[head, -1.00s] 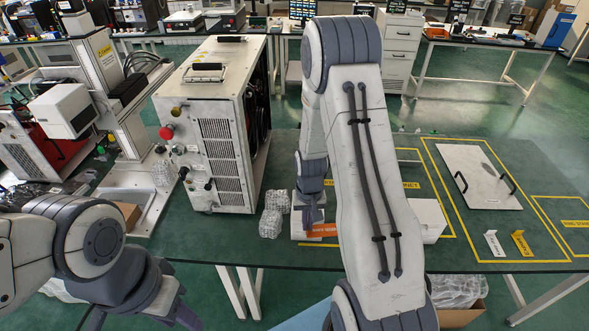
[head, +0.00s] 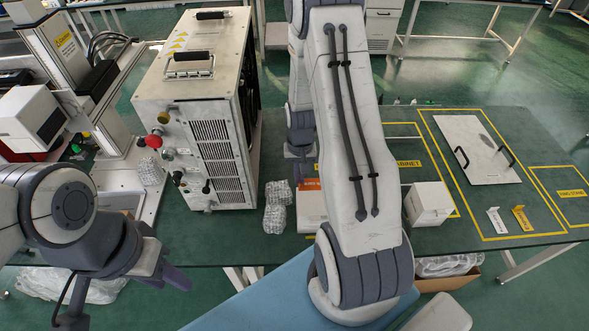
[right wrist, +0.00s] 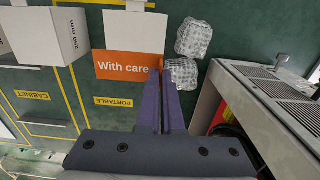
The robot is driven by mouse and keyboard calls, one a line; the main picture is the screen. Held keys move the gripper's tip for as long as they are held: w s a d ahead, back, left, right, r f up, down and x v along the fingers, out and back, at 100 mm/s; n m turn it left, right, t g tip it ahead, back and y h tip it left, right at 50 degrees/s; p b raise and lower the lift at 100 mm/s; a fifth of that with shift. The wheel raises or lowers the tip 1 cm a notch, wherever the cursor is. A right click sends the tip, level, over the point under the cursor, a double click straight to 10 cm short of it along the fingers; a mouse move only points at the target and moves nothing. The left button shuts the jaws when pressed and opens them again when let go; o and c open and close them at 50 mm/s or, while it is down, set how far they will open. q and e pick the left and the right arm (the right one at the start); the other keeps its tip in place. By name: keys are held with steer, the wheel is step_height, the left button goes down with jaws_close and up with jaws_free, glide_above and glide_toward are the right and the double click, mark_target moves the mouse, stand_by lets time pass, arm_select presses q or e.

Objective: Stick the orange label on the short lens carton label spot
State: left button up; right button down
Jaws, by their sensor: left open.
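The orange label (head: 311,184) reads "With care" in the right wrist view (right wrist: 118,67). My right gripper (right wrist: 160,72) is shut on one end of it. In the head view this gripper (head: 299,172) is partly hidden behind my right arm. A white carton (right wrist: 135,30) lies beside and partly behind the label in the wrist view; it also shows in the head view (head: 312,212). Whether label and carton touch, I cannot tell. Another white carton (head: 428,204), marked "250 mm" (right wrist: 68,32), stands to the right. My left gripper (head: 125,300) is open and empty at lower left.
Bubble-wrapped items (head: 277,207) stand left of the white carton. A large vented instrument (head: 205,130) is further left. A white panel with black handles (head: 475,150) lies in a yellow outline at right. An open cardboard box (head: 445,280) is below the table's front edge.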

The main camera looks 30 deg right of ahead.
steer(key=shift+d, duration=0.15)
steer(key=shift+f+b, duration=2.35)
steer(key=shift+f, duration=0.75)
steer(key=shift+f+b, duration=0.3)
steer(key=shift+f, duration=0.15)
steer(key=c, duration=1)
jaws_free()
steer(key=shift+r, duration=0.1)
